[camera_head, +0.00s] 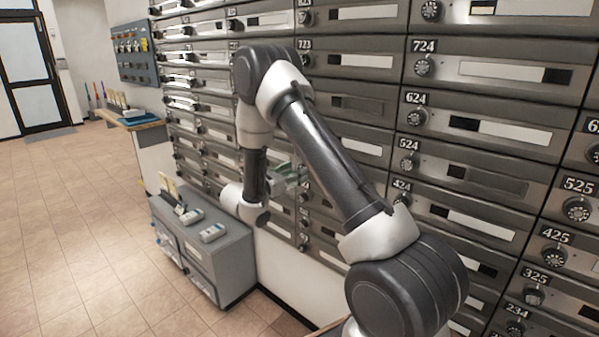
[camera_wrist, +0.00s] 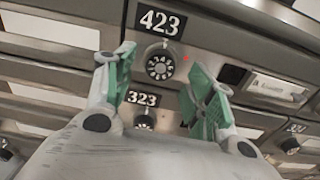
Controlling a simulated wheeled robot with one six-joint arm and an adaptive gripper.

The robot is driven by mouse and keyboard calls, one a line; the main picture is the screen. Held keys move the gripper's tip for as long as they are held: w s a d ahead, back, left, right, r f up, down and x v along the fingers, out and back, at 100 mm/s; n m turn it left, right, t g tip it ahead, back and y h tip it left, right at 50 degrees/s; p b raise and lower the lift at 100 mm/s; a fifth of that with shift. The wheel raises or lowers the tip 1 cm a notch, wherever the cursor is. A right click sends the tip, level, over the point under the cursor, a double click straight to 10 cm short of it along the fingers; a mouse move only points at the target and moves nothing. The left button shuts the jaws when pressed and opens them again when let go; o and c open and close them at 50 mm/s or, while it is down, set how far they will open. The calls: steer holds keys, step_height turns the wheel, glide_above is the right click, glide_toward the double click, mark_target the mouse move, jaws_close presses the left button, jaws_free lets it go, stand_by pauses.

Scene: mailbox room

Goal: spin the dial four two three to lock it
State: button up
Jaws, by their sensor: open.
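The dial of box 423 (camera_wrist: 159,65) is a round black knob with white marks, below the number plate 423 (camera_wrist: 160,22) in the wrist view. A small red light (camera_wrist: 186,58) shows to the right of the dial. My gripper (camera_wrist: 163,88) is open, with green-padded fingers on either side of and below the dial. Nothing is between the fingers, and I cannot tell whether they touch the dial. In the head view my gripper (camera_head: 288,178) is at the mailbox wall, partly behind my arm, and the 423 dial is hidden there.
Dial 323 (camera_wrist: 144,122) lies just below, between the fingers in the picture. Neighbouring boxes, such as 424 (camera_head: 455,217) and 524 (camera_head: 470,172), have similar dials. A grey cabinet (camera_head: 215,245) stands by the wall at left. The tiled floor (camera_head: 80,230) is open at left.

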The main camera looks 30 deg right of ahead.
steer(key=shift+x, duration=1.25)
steer(key=shift+c, duration=0.3)
steer(key=c, duration=1)
steer(key=shift+m, duration=0.4)
